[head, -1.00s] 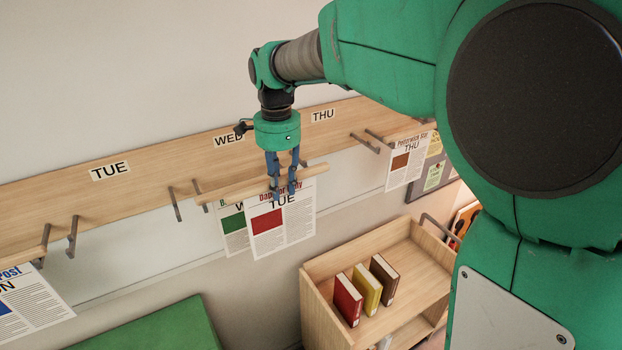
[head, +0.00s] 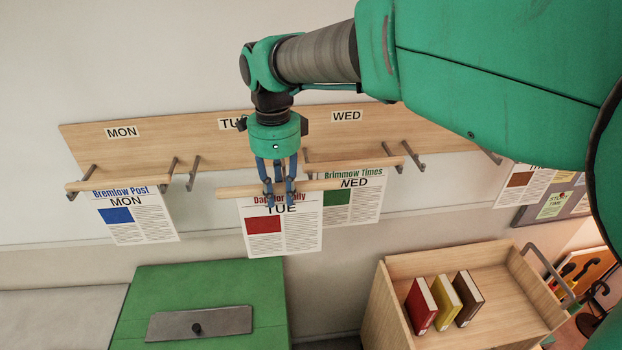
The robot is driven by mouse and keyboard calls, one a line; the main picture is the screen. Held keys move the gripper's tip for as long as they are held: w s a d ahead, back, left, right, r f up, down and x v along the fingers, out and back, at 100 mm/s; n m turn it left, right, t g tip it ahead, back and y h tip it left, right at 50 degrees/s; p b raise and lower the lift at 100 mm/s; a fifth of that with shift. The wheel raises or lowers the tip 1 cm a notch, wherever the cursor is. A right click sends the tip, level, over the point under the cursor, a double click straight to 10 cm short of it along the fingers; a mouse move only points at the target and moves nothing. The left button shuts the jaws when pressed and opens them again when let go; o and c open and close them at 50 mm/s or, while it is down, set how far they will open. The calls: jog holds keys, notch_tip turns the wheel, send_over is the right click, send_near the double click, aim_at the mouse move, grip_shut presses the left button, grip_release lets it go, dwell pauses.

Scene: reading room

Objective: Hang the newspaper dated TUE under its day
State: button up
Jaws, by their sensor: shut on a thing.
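My gripper (head: 279,192) is shut on the wooden rod of the TUE newspaper (head: 285,238), which has a red picture and hangs down from the rod. It is held in front of the wall board (head: 95,150), below the TUE label (head: 231,124), which my gripper partly covers. One hook of the TUE pair (head: 193,173) shows left of my gripper; the other is largely hidden behind it. The TUE rod overlaps the WED newspaper's rod in the picture; I cannot tell whether they touch.
The MON newspaper (head: 140,222) hangs on hooks under MON at left. The WED newspaper (head: 357,200) hangs under WED at right. Another newspaper (head: 522,184) hangs at far right.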

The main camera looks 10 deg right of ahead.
jog(key=s+a, duration=0.5)
jog(key=a, duration=0.5)
jog(key=shift+a+f, duration=0.15)
jog(key=shift+a, duration=0.2)
jog(key=shift+w, duration=0.25)
jog(key=w+f+p, duration=0.1)
jog(key=w+f, duration=0.1)
jog(key=w, duration=1.3)
jog(key=shift+w+f+p, duration=0.2)
jog(key=shift+w+p, duration=0.05)
jog(key=shift+p, duration=0.1)
dwell(1.0)
dwell(0.4)
jog(key=o, duration=1.1)
jog(key=shift+o, duration=0.2)
